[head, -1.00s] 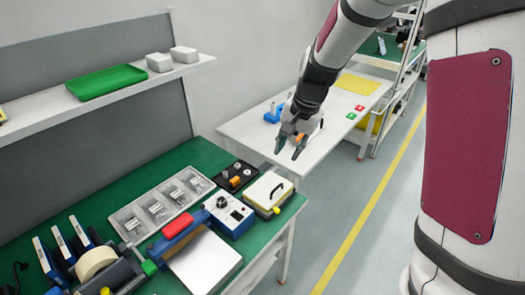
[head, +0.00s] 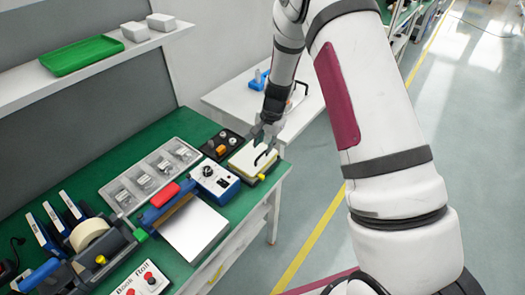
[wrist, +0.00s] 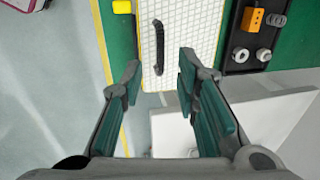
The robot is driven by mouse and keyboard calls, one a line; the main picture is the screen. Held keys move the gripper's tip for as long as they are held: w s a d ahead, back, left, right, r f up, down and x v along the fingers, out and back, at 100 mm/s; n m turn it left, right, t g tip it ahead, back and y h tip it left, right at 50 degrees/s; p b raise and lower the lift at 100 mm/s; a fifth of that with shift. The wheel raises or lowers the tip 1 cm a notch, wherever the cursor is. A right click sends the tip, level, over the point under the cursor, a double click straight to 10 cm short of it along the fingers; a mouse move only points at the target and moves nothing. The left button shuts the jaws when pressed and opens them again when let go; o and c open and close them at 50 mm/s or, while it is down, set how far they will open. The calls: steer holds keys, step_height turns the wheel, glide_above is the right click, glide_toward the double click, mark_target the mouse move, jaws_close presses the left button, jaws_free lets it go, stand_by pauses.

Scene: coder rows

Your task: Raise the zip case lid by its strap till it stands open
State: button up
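The zip case (head: 242,163) is a flat cream box at the right end of the green bench, with its lid lying shut. A black strap (head: 265,157) arches over the lid. In the wrist view the pale, grid-patterned lid (wrist: 185,50) fills the top middle, with the strap (wrist: 157,48) running lengthwise on it. My gripper (head: 262,138) is above the far edge of the case, pointing down. In the wrist view my gripper (wrist: 160,75) is open and empty, its fingers apart on either side of the strap's line, with the strap ahead of the tips.
A white table (head: 300,115) stands behind, across a gap.

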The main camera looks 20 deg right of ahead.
mark_target(261, 155)
steer(key=shift+w+a+f, duration=0.1)
steer(key=shift+w+f, duration=0.05)
steer(key=shift+f, duration=0.6)
steer(key=shift+w+a+f, duration=0.1)
steer(key=shift+f, duration=0.7)
steer(key=shift+w+a+f, duration=0.1)
steer(key=shift+w+f, duration=0.05)
steer(key=shift+f, duration=0.6)
jaws_close()
